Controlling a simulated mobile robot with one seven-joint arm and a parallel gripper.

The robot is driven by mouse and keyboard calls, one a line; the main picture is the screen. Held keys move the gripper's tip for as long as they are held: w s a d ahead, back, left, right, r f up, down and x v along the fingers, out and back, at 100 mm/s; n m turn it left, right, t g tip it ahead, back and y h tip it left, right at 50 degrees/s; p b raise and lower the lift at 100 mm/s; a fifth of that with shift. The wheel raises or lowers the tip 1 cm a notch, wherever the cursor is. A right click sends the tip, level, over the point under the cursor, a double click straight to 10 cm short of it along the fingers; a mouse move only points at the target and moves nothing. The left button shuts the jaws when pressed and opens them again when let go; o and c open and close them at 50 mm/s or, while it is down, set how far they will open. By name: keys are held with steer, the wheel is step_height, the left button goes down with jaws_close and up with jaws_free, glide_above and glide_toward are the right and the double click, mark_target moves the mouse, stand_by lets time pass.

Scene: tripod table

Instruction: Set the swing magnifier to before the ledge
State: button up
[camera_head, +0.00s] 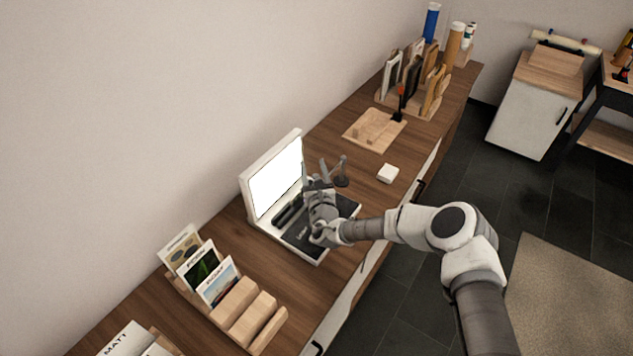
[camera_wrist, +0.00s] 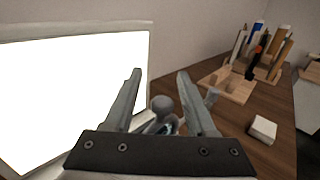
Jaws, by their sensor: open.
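The swing magnifier (camera_head: 343,180) is a small dark grey stand with a jointed arm, at the right end of the white light box (camera_head: 249,184) with its bright upright screen. In the wrist view, a grey rounded part of the magnifier (camera_wrist: 162,104) shows low between my fingers, and part of its arm lies just right of them. My gripper (camera_head: 316,184) is open, at the magnifier's left side, over the box's base. It shows open in the wrist view (camera_wrist: 160,74). The ledge at the screen's foot (camera_head: 288,211) carries dark bars. My gripper hides part of the magnifier.
A small white block (camera_head: 388,173) lies right of the magnifier. A wooden tray (camera_head: 365,130) and a rack of upright boards (camera_head: 413,80) stand farther back. A card rack (camera_head: 237,305) stands in front. The wall runs close along the left.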

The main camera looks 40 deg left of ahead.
steer(key=v, duration=1.7)
